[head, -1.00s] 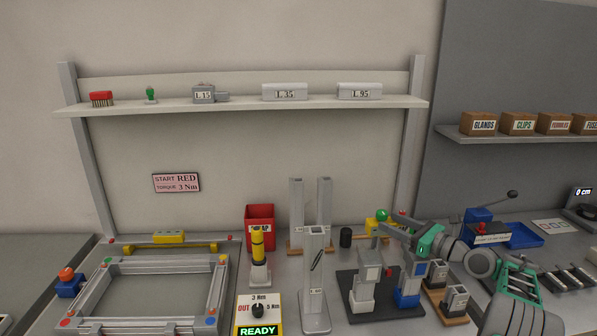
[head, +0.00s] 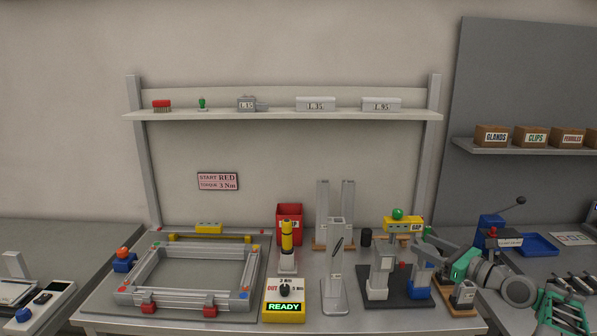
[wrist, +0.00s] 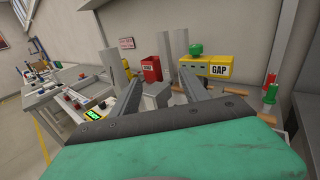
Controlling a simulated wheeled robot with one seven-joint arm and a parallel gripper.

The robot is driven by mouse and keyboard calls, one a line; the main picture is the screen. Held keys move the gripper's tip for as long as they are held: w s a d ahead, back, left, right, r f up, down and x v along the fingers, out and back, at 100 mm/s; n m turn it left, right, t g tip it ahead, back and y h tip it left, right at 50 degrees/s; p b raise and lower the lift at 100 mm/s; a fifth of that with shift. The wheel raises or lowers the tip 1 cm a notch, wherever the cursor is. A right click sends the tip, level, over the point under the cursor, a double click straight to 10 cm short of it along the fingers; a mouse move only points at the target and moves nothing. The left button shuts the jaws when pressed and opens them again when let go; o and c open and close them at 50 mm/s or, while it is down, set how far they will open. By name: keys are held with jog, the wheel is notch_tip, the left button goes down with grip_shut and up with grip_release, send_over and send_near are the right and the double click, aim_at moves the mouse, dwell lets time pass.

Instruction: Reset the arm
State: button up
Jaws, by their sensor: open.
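My gripper (head: 424,240) is at the right of the bench in the head view, just right of the yellow GAP box (head: 398,233) with its green knob (head: 398,214). In the wrist view my gripper (wrist: 160,82) has its two grey fingers spread apart, with nothing held between them. The GAP box also shows in the wrist view (wrist: 219,71), beyond and right of the right finger. My green and grey arm links reach in from the lower right of the head view.
A dark fixture base (head: 404,300) with grey and blue posts stands below my gripper. A grey upright post (head: 335,265), yellow READY box (head: 285,313) and red bin (head: 290,222) stand to the left. An aluminium frame (head: 130,285) lies farther left. A blue tray (head: 541,244) is right.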

jog(key=s+a+n+g+h, duration=0.2)
jog(key=a+n+g+h, duration=0.1)
jog(key=a+n, duration=0.5)
jog(key=s+a+n+g+h, duration=0.2)
jog(key=a+n, duration=0.3)
jog(key=a, duration=0.4)
jog(key=s+a+f+n+g+h, duration=0.1)
jog(key=s+n, duration=0.4)
jog(key=s, duration=0.5)
jog(key=s+a+f+n+g+h, duration=0.1)
jog(key=s+f+n+g+h, duration=0.1)
jog(key=s, duration=0.8)
jog(key=s+a+f+n+g+h, duration=0.2)
jog(key=s+f+n, duration=0.3)
jog(key=s+n, duration=0.3)
jog(key=s, duration=0.3)
jog(key=shift+n+g, duration=0.3)
jog(key=shift+g, duration=0.1)
jog(key=shift+f, duration=0.1)
